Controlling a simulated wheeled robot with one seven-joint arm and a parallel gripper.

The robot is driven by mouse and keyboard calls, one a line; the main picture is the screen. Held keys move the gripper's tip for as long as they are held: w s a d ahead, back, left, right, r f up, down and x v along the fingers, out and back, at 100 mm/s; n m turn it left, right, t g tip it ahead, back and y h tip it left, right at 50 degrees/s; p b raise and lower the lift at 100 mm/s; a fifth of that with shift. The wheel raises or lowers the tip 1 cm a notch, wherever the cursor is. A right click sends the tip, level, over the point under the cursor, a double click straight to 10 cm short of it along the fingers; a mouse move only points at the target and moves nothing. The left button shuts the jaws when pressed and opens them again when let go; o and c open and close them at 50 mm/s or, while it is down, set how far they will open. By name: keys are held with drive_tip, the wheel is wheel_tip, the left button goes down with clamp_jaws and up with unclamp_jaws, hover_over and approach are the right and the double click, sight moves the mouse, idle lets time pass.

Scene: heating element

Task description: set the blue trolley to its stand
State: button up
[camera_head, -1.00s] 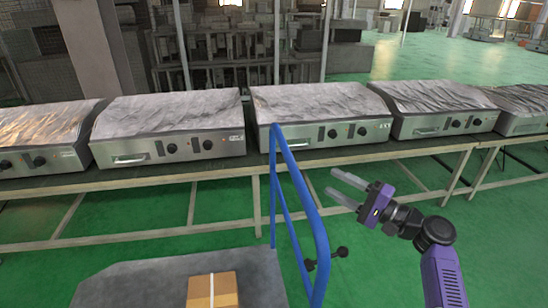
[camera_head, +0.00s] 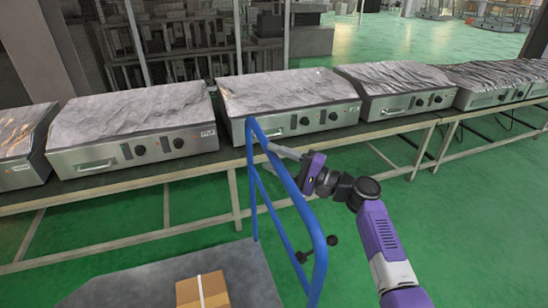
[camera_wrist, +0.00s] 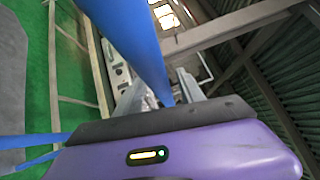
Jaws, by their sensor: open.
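The blue trolley has a tall blue tube handle (camera_head: 284,180) and a flat grey deck (camera_head: 245,270) low in the head view. A cardboard box (camera_head: 203,291) sits on the deck. My gripper (camera_head: 280,151) is open at the upper part of the handle, with its fingers reaching to the left across the blue tube. In the wrist view the blue tube (camera_wrist: 130,40) runs close in front of the fingers and passes down between them. I cannot tell whether the fingers touch it. I cannot make out a stand for the trolley.
A long table (camera_head: 200,168) crosses behind the trolley and carries several metal heating units (camera_head: 290,105) with foil-like tops. A dark knob (camera_head: 332,240) sticks out beside the handle. Green floor (camera_head: 470,230) is clear on the right.

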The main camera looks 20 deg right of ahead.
drive_tip(key=shift+w, duration=0.1)
clamp_jaws()
drive_tip(key=shift+f, duration=0.1)
idle(1.3)
